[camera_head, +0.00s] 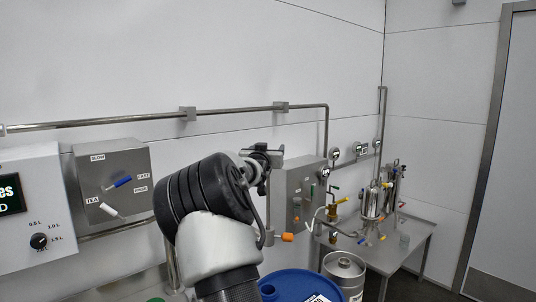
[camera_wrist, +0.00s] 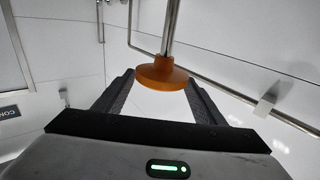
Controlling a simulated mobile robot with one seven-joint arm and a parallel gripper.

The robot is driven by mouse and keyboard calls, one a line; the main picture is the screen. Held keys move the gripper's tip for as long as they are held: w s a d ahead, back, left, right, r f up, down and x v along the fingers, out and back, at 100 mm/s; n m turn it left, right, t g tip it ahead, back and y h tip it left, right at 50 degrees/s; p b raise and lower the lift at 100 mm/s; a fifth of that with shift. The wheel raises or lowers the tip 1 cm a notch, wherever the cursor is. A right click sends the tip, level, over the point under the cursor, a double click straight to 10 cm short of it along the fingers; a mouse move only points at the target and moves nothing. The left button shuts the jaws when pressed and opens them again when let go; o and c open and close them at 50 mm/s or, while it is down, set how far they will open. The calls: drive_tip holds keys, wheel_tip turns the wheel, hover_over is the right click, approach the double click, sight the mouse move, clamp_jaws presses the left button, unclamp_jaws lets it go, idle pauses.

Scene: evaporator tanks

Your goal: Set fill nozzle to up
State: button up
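A metal rod ending in an orange round knob (camera_wrist: 162,74) shows in the wrist view; I take it to be the fill nozzle's handle. In the head view an orange-tipped piece (camera_head: 287,237) sticks out to the right from the foot of an upright metal bar (camera_head: 270,205), beside a grey box. I cannot tell for sure that both views show the same knob. My gripper (camera_wrist: 160,80) is open, its dark fingers on either side of the knob with gaps showing.
A blue drum (camera_head: 300,285) and a steel keg (camera_head: 344,270) stand below. A steel table (camera_head: 410,245) with tanks and valves is at right. A panel with blue and white levers (camera_head: 112,185) is at left. A pipe (camera_head: 225,110) runs along the wall.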

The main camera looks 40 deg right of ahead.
drive_tip(key=shift+o, duration=0.8)
drive_tip(key=shift+f, duration=0.25)
drive_tip(key=shift+s+a, duration=0.15)
drive_tip(key=shift+a, duration=0.05)
drive_tip(key=b+v, duration=0.1)
drive_tip(key=v, duration=1.6)
